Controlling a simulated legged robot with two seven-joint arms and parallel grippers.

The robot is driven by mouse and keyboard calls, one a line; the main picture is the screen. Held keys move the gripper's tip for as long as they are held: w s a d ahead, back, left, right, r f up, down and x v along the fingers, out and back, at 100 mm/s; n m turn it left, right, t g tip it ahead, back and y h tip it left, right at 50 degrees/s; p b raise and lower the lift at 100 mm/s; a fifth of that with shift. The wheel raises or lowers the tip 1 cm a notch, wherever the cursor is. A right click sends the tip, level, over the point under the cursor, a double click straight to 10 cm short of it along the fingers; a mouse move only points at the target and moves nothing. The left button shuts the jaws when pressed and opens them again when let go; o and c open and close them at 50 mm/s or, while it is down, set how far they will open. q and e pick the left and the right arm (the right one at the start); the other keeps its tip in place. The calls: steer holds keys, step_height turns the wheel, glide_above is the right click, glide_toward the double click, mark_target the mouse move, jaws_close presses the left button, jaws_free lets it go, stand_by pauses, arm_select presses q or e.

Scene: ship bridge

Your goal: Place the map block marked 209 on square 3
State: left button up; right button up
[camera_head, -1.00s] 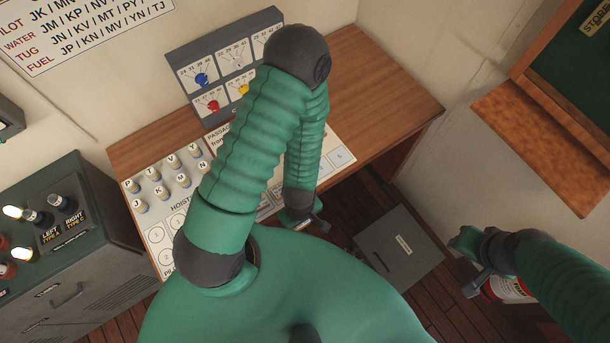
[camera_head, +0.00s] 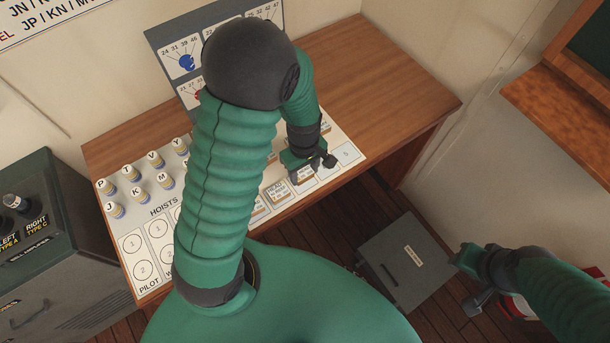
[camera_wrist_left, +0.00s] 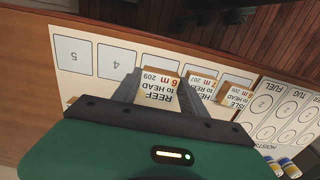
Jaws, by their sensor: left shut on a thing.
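The map block marked 209 (camera_wrist_left: 158,91) is between the fingers of my left gripper (camera_wrist_left: 157,92) in the left wrist view. Its label reads REEF to HEAD, 6 m. My left gripper (camera_head: 298,174) is shut on it, over the row of numbered squares on the desk sheet. Squares 5 (camera_wrist_left: 72,56) and 4 (camera_wrist_left: 117,62) are bare. The square beside 4 (camera_wrist_left: 160,57) is partly hidden by the block, and its number is not visible. I cannot tell whether the block touches the sheet. My right gripper (camera_head: 468,278) is away from the desk, at the right.
Map blocks 207 (camera_wrist_left: 201,85) and another (camera_wrist_left: 237,97) stand close beside the held one. Lettered hoist pegs (camera_head: 132,173) stand on the sheet's left. A dial panel (camera_head: 182,88) stands behind. The desk's right part (camera_head: 385,75) is clear. A grey floor box (camera_head: 408,262) lies below.

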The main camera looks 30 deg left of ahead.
mark_target(303, 173)
arm_select(q)
steer(key=f, duration=0.3)
steer(key=shift+a+f, duration=0.15)
steer(key=shift+a, duration=0.2)
steer(key=shift+w+d+f, duration=0.1)
steer(key=shift+w+d, duration=0.05)
steer(key=shift+d, duration=0.35)
steer(key=o, duration=1.1)
steer(key=shift+o, duration=1.2)
steer(key=shift+a+f, duration=0.1)
steer(key=shift+a, duration=0.25)
steer(key=r, duration=1.2)
steer(key=shift+d+p, duration=0.25)
steer(key=shift+p, duration=0.05)
steer(key=s+d+r+m+t, duration=0.1)
steer(key=s+d+m, duration=0.3)
steer(key=m, duration=0.9)
steer(key=shift+s+d+r+m+t, duration=0.3)
steer(key=shift+r+t, duration=0.1)
steer(key=shift+t, duration=0.4)
